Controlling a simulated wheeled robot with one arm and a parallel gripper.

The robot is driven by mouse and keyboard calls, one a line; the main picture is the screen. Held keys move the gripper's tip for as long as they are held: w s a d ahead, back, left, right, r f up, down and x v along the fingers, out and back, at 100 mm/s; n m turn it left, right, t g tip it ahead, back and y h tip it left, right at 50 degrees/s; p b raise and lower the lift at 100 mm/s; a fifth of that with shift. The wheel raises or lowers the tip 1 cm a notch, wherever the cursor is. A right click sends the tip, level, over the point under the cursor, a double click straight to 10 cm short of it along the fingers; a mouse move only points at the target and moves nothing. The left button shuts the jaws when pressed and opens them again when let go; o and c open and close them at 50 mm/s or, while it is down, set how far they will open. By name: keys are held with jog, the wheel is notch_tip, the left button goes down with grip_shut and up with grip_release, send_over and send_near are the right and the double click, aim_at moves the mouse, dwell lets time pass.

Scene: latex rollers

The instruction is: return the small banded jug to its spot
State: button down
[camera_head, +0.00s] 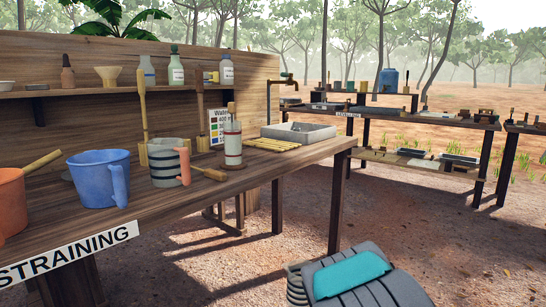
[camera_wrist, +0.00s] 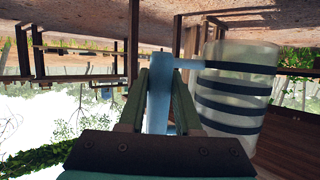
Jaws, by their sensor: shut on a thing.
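The small banded jug (camera_wrist: 232,95) is pale and translucent with dark bands. It shows at the right of the wrist view, held by its light blue handle (camera_wrist: 160,88). My gripper (camera_wrist: 161,100) is shut on that handle. In the head view, part of the jug's banded side (camera_head: 296,284) shows at the bottom, in front of the straining table. My grey and teal arm end hides the rest of it, and the fingers are hidden there too.
On the straining table (camera_head: 300,157) stand a blue jug (camera_head: 92,180), a larger banded jug (camera_head: 163,164) with an orange handle, an orange pot (camera_head: 10,200), a white banded bottle (camera_head: 232,145) and a grey tray (camera_head: 300,132). A second table (camera_head: 425,118) stands behind right. Open ground lies between.

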jog(key=shift+w+r, duration=0.15)
jog(key=shift+r, duration=0.05)
dwell(0.5)
jog(key=w+a+r+m+h, duration=0.2)
jog(key=a+r, duration=0.3)
jog(key=r, duration=0.8)
jog(key=w+a+r+m+g+h, duration=0.1)
jog(key=w+a+r, duration=0.3)
jog(key=r, duration=1)
jog(key=w+a+r+m+h, duration=0.2)
jog(key=a+r, duration=0.6)
jog(key=r, duration=0.5)
jog(key=shift+w+a+r+m+g+h, duration=0.2)
jog(key=shift+w+m+g+h, duration=0.1)
jog(key=shift+w+h, duration=0.7)
